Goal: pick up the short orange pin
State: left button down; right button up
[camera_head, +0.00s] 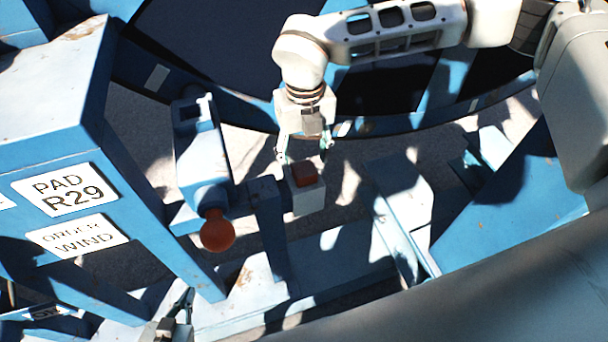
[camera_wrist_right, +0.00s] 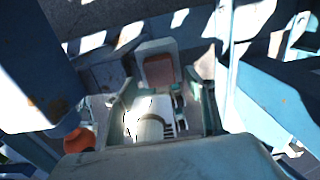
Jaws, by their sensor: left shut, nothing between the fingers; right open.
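A short orange-red piece with a squarish top (camera_head: 304,174) sits on a white block (camera_head: 309,201). It is the only thing resembling the short orange pin, but I cannot make out a pin's shape. My right gripper (camera_head: 305,158) is open, pointing down just above and behind this piece. In the right wrist view the orange piece (camera_wrist_right: 158,70) shows beyond and between the open fingers (camera_wrist_right: 160,92), with nothing visibly held. My left gripper (camera_head: 166,330) is shut and empty at the bottom edge, partly cut off.
An orange ball knob (camera_head: 217,233) on a blue lever housing (camera_head: 203,155) stands left of the white block. A blue post (camera_head: 268,225) stands beside the block. A large blue cabinet (camera_head: 50,120) with labels fills the left. Blue beams (camera_head: 400,200) stand to the right.

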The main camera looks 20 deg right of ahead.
aim_at(304, 168)
notch_tip(304, 168, down, 3)
jog(key=shift+f, duration=0.1)
pick_arm(q)
jog(key=shift+w+r, duration=0.2)
jog(key=shift+r, duration=0.3)
pick_arm(e)
grip_shut()
jog(key=shift+w, duration=0.1)
